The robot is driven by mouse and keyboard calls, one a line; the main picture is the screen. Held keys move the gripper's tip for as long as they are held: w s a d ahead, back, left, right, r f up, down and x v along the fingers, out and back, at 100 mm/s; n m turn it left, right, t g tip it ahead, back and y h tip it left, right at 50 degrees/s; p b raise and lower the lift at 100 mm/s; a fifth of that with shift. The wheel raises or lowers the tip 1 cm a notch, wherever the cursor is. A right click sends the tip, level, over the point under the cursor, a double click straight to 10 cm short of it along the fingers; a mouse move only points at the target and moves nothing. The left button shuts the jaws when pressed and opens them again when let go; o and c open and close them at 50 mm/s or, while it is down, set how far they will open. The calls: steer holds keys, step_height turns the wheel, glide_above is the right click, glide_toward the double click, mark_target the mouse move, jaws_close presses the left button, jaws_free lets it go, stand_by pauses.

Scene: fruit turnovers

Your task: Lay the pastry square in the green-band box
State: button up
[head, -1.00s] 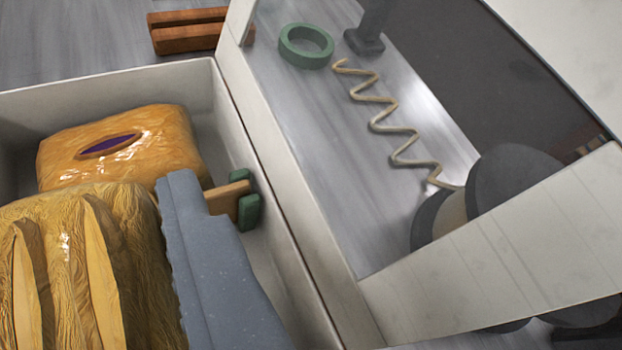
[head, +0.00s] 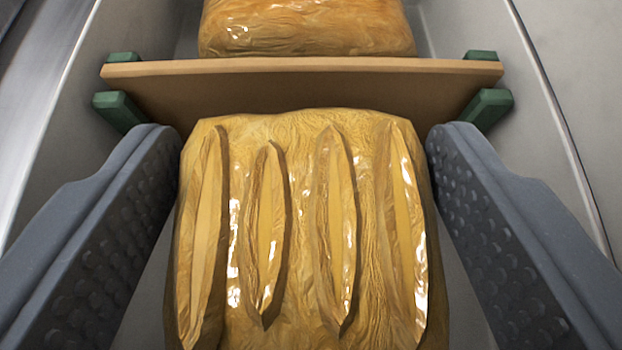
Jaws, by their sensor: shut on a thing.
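A golden, glossy pastry square (head: 305,230) with several long slits across its top fills the lower middle. My gripper (head: 305,145) is shut on it, with one grey dimpled finger at its left side and the other at its right. The pastry is within a pale grey-walled box (head: 455,35), in front of a wooden divider. Whether its underside touches the box floor is hidden. No green band shows on the visible walls.
The wooden divider (head: 300,85) crosses the box, held at each end by green clips (head: 490,108). Behind it lies another golden pastry (head: 305,25), partly cut off. The box's side walls stand close outside both fingers.

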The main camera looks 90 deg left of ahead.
stand_by(0.4)
steer(key=o, duration=1.3)
steer(key=shift+c, duration=0.2)
steer(key=p+v, duration=0.1)
steer(key=v, duration=1.2)
steer(key=shift+d, duration=0.3)
